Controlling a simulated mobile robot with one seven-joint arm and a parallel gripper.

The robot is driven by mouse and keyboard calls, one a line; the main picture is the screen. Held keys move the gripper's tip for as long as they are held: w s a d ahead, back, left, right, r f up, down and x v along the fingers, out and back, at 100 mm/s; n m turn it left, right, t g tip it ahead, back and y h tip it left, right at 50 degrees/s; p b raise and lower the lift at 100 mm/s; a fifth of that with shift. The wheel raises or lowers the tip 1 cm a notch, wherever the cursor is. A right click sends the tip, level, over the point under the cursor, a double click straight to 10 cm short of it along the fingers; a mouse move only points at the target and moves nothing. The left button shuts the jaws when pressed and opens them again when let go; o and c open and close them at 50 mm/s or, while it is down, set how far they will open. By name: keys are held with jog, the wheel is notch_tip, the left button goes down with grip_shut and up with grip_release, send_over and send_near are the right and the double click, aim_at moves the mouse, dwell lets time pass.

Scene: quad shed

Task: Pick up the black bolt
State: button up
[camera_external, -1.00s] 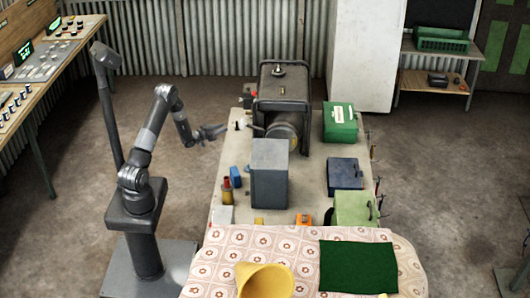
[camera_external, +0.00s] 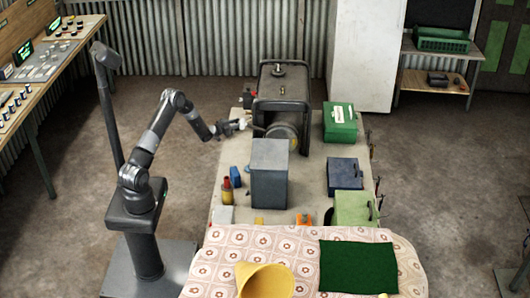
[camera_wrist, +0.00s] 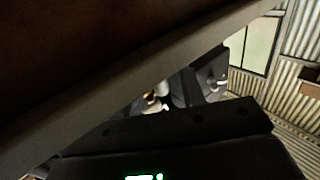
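I cannot make out the black bolt for certain in either view. A small dark piece (camera_external: 279,71) lies on top of the black machine (camera_external: 270,85), too small to identify. My gripper (camera_external: 241,125) is at the left edge of the workbench (camera_external: 235,160), beside the machine's lower left side and close to a small white object there. The external view is too small to show its fingers clearly. The wrist view is mostly filled by dark, close surfaces; a small pale and tan object (camera_wrist: 153,103) shows in the gap between them. I see nothing clearly held.
A grey box (camera_external: 270,175) stands in front of the machine. Red-yellow (camera_external: 227,190) and blue (camera_external: 235,176) items are at the bench's left. Green (camera_external: 340,122) and dark blue (camera_external: 345,174) boxes line the right. A yellow cone (camera_external: 265,280) lies on the patterned cloth (camera_external: 220,262) in front.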

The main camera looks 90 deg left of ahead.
grip_shut()
dwell(0.5)
